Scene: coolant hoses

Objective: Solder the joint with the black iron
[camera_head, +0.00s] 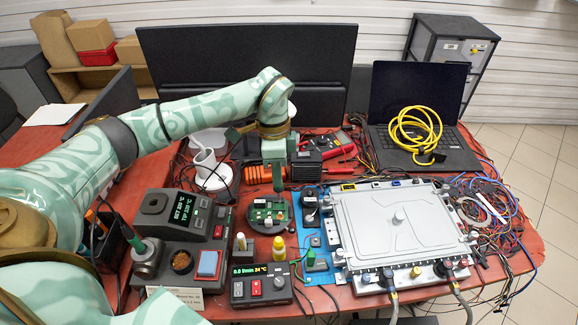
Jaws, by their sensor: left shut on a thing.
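My left gripper (278,186) points down over the middle of the bench, above the small green circuit board (270,211). It is shut on a slim dark tool that looks like the black iron; the fingers hide most of it, and I cannot tell whether its tip touches the board. The board sits on a round dark holder (262,228). A soldering station (180,225) with a green display stands left of it. A teal-handled iron (138,244) rests in the metal holder at its left. My right gripper is not in view.
A silver lidded housing (398,235) with hoses fills the bench's right side.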

